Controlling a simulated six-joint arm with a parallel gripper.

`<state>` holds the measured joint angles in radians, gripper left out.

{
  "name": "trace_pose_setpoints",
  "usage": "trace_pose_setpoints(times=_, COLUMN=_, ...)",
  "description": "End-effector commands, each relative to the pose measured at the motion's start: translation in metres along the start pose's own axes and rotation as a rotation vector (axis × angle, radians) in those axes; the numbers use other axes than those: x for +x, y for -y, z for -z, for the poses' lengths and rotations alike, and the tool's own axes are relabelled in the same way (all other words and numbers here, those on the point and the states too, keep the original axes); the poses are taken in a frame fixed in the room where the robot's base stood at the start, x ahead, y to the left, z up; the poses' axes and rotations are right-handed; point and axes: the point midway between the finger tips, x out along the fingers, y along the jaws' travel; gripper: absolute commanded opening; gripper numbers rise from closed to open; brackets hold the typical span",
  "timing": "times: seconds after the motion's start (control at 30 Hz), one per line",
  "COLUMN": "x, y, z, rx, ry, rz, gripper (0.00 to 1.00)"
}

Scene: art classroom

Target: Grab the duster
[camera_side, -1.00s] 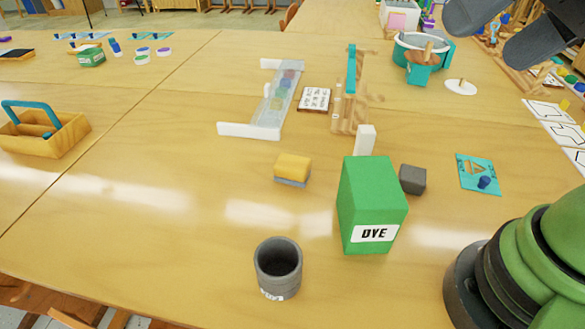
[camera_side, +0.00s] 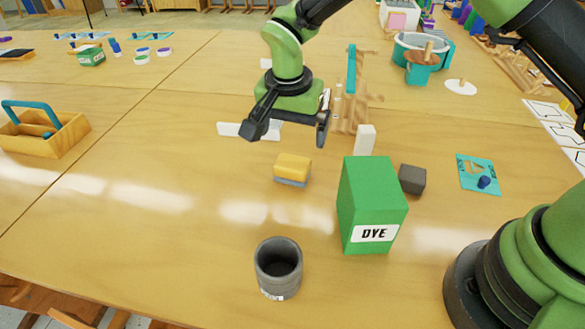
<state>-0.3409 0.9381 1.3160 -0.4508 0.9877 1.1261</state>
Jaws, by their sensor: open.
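The duster (camera_side: 292,169) is a small block with a yellow top and a grey underside. It lies on the wooden table, left of the green dye box. My gripper (camera_side: 289,139) points down with its two dark fingers spread wide and nothing between them. In the picture it shows just above and behind the duster, apart from it. How high the fingertips are over the table I cannot tell exactly.
A green dye box (camera_side: 371,200) stands right of the duster, with a dark grey block (camera_side: 412,179) beside it. A grey cup (camera_side: 278,267) stands in front. A white upright block (camera_side: 365,140) and wooden frame (camera_side: 347,115) are behind. The table left of the duster is clear.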

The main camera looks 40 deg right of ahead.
Motion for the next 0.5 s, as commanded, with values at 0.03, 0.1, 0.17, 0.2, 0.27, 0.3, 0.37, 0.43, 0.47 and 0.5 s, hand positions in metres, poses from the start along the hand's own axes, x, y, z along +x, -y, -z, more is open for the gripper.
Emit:
trace_pose_setpoints(times=0.03, x=0.006, y=0.001, z=-0.001, rx=0.003, ry=0.0, rz=-0.007, gripper=1.0)
trace_pose_setpoints(times=0.1, x=0.016, y=0.001, z=-0.002, rx=0.005, ry=-0.001, rz=-0.01, gripper=1.0)
trace_pose_setpoints(times=0.17, x=0.025, y=0.001, z=-0.002, rx=0.006, ry=-0.001, rz=-0.011, gripper=1.0)
trace_pose_setpoints(times=0.2, x=0.031, y=0.001, z=-0.002, rx=0.006, ry=-0.001, rz=-0.011, gripper=1.0)
trace_pose_setpoints(times=0.27, x=0.04, y=0.001, z=-0.001, rx=0.006, ry=-0.001, rz=-0.01, gripper=1.0)
trace_pose_setpoints(times=0.3, x=0.045, y=0.001, z=-0.001, rx=0.005, ry=-0.001, rz=-0.01, gripper=1.0)
trace_pose_setpoints(times=0.37, x=0.05, y=0.001, z=-0.001, rx=0.005, ry=-0.001, rz=-0.009, gripper=1.0)
trace_pose_setpoints(times=0.43, x=0.054, y=0.001, z=-0.001, rx=0.005, ry=-0.001, rz=-0.008, gripper=1.0)
trace_pose_setpoints(times=0.47, x=0.057, y=0.001, z=-0.001, rx=0.005, ry=-0.001, rz=-0.008, gripper=1.0)
trace_pose_setpoints(times=0.5, x=0.061, y=0.001, z=0.0, rx=0.006, ry=-0.001, rz=-0.009, gripper=1.0)
